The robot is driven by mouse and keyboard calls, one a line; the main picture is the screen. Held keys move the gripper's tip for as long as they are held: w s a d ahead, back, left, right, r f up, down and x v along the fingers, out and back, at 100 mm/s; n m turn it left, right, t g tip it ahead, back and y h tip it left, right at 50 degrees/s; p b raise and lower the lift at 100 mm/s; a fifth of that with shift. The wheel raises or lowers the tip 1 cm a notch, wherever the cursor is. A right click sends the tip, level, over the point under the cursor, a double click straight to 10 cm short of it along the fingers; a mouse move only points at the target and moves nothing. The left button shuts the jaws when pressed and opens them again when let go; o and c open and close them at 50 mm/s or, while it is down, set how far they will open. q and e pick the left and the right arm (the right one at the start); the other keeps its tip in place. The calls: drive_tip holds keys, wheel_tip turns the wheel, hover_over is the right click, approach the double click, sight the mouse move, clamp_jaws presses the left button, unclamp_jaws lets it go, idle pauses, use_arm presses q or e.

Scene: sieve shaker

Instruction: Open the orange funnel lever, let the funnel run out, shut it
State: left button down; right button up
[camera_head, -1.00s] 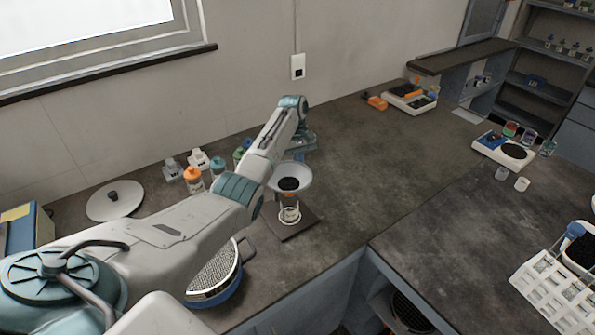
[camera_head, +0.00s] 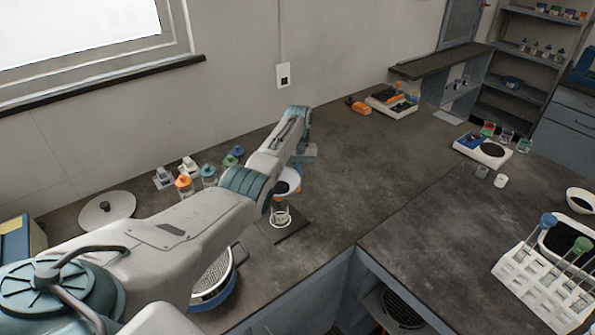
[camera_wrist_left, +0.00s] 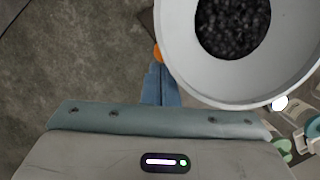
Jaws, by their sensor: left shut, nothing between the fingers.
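The white funnel (camera_head: 292,172) stands over a clear glass jar (camera_head: 281,217) on a dark base plate (camera_head: 295,229). My left arm hides much of the funnel in the head view. In the left wrist view the funnel (camera_wrist_left: 180,55) fills the upper right, with dark granules (camera_wrist_left: 233,25) inside. A small orange piece, the funnel lever's end (camera_wrist_left: 157,53), shows at its left rim; the rest is hidden. My left gripper (camera_wrist_left: 159,72) is shut and empty, its tips right at the orange end; I cannot tell whether they touch. My right gripper is not in view.
A white rack (camera_head: 545,275) is at the right. The counter right of the funnel is clear.

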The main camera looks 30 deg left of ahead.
use_arm(q)
drive_tip(key=shift+s+d+m, duration=0.2)
drive_tip(key=shift+d+m, duration=0.35)
drive_tip(key=shift+m, duration=0.15)
drive_tip(key=shift+a, duration=0.15)
drive_tip(key=shift+s+a+p, duration=0.25)
drive_tip(key=shift+a+p, duration=0.2)
drive_tip(key=shift+a, duration=0.2)
